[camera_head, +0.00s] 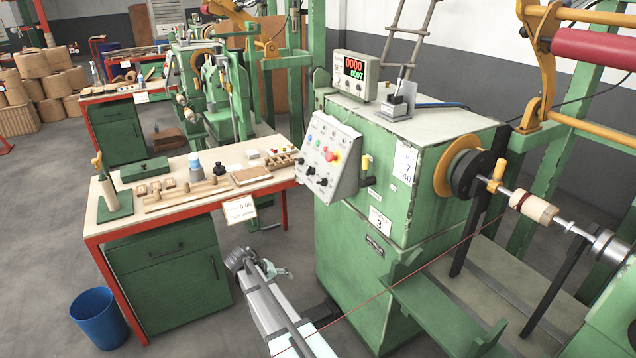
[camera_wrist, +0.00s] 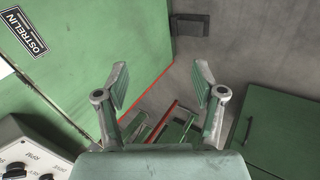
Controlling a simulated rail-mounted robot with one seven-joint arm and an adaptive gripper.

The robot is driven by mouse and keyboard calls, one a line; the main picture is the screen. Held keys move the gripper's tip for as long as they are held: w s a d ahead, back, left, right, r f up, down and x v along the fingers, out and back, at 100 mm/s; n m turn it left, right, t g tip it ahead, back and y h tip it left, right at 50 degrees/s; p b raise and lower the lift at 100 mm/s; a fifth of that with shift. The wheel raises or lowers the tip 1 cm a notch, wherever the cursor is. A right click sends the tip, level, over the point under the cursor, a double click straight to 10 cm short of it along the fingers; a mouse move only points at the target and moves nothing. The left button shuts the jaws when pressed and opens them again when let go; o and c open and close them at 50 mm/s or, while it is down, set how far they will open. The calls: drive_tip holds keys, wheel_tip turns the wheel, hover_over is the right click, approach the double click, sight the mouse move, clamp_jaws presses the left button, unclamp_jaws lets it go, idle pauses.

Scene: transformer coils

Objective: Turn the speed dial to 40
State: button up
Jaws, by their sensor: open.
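A tilted grey control panel (camera_head: 345,186) is mounted on the left corner of the green winding machine. In the wrist view, a corner of the panel (camera_wrist: 40,137) shows at lower left with a black knob (camera_wrist: 14,171) partly cut off. My gripper (camera_wrist: 160,82) is open and empty. In the head view it is low, below and left of the panel, apart from it.
The green machine (camera_head: 365,258) stands right of my arm. A workbench (camera_head: 150,222) with wooden parts is at left, and a blue bin (camera_head: 98,318) on the floor. A thin red wire (camera_head: 400,272) crosses low before the machine.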

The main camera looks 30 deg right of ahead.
drive_tip(key=w+d+r+m+h, duration=0.25)
drive_tip(key=w+r, duration=0.35)
drive_tip(key=r, duration=0.3)
drive_tip(key=w+d+r+m+t+h, duration=0.1)
drive_tip(key=w+d+r+h, duration=0.15)
drive_tip(key=w+r, duration=0.45)
drive_tip(key=w+d+r+m+h, duration=0.1)
drive_tip(key=w+d+r, duration=0.25)
drive_tip(key=r, duration=0.65)
drive_tip(key=m+h+p, duration=0.2)
drive_tip(key=m+p, duration=0.1)
drive_tip(key=p, duration=0.3)
approach(319, 181)
drive_tip(key=shift+n, duration=0.25)
drive_tip(key=x, duration=0.9)
drive_tip(key=shift+d+f, duration=0.15)
drive_tip(key=shift+d, duration=0.15)
drive_tip(key=c, duration=1.2)
